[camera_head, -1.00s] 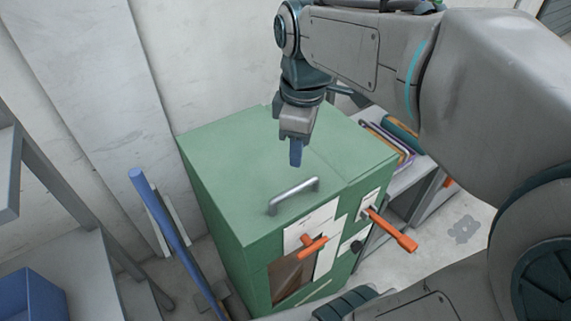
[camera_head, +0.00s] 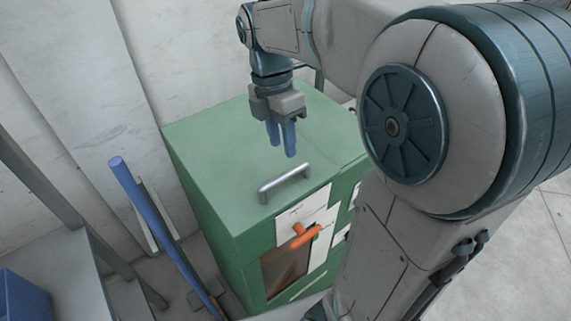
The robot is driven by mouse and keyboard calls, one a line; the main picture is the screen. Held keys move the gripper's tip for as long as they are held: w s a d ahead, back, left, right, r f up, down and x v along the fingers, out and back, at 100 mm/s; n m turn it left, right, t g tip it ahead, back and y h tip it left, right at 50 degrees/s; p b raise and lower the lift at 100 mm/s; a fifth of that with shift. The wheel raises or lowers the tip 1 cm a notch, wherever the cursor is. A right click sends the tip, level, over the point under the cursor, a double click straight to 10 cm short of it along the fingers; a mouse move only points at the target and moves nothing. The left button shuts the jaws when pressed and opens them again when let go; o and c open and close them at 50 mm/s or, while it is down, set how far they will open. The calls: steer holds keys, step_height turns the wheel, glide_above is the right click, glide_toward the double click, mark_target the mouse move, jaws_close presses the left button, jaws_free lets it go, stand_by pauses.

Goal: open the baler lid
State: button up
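The green baler (camera_head: 205,195) stands against the wall, and its flat green lid (camera_head: 215,145) lies closed on top. A grey bar handle (camera_head: 286,183) is fixed near the lid's front edge. My gripper (camera_head: 282,146) points down above the lid, just behind the handle in the picture. Its two blue fingers are apart with a narrow gap and nothing between them. The fingers look clear of the handle; their exact height above the lid is hard to tell.
An orange lever (camera_head: 305,236) sticks out of the baler's front, beside white labels. A blue pole (camera_head: 160,230) leans to the left, near a grey shelf with a blue bin (camera_head: 30,298). My arm hides the baler's right side. Open floor (camera_head: 520,240) lies at right.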

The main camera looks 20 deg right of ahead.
mark_target(287, 173)
steer(key=f, duration=0.3)
steer(key=s+f, duration=0.1)
steer(key=f, duration=0.2)
steer(key=shift+s+d+f, duration=0.15)
steer(key=shift+d+f, duration=0.05)
steer(key=shift+f, duration=0.1)
jaws_close()
